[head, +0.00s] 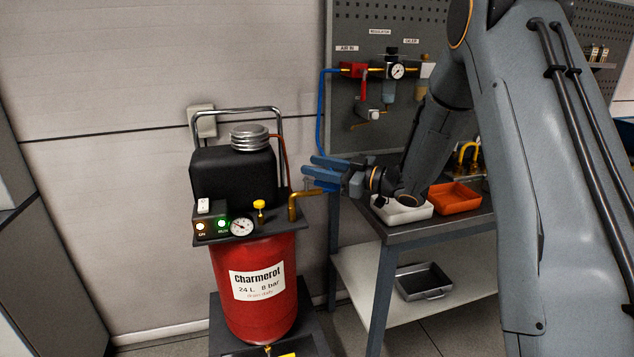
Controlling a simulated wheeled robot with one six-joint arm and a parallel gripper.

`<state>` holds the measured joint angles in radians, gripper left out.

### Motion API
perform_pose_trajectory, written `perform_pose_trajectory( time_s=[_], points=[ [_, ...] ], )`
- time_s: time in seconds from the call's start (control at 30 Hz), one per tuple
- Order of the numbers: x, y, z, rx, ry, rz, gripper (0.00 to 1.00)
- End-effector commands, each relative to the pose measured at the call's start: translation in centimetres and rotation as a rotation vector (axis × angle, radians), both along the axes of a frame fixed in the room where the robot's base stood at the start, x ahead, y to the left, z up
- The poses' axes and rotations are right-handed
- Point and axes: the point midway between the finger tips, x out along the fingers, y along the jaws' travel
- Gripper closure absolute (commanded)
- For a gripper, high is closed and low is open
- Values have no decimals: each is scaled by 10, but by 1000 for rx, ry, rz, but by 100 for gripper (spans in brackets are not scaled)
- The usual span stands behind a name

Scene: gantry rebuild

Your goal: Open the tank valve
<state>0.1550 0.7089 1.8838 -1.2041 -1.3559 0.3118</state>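A red compressor tank (260,318) labelled "Charmerot 24 L 8 bar" stands upright at the lower left. On its top plate are a yellow knob (259,206) on a brass stem and a round gauge (242,225). A brass elbow pipe (292,207) rises at the plate's right edge and bends right. Which of these fittings is the tank valve is not marked. My gripper (311,168) has blue fingers pointing left, just above and right of the brass pipe in the picture. I cannot tell the gap between the fingers or any contact with the pipe.
A workbench (400,238) to the right holds a white tray (402,211) and an orange tray (455,197). A grey tray (424,281) sits on its lower shelf. A chrome handle (236,110) arches behind the compressor. A blue hose (320,115) runs to the pegboard regulator (396,71).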

Motion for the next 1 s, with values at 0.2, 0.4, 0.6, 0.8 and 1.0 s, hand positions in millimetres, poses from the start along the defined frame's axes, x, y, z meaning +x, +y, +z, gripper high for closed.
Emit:
perform_pose_trajectory(
  time_s=[0.2,0.4,0.6,0.8,1.0],
  points=[
    [0,0,35,-2,-3,0,68],
    [0,0,49,0,0,1,68],
    [0,0,51,0,2,1,68],
    [1,3,52,11,5,-5,87],
    [17,36,79,179,46,-96,100]
  ],
)
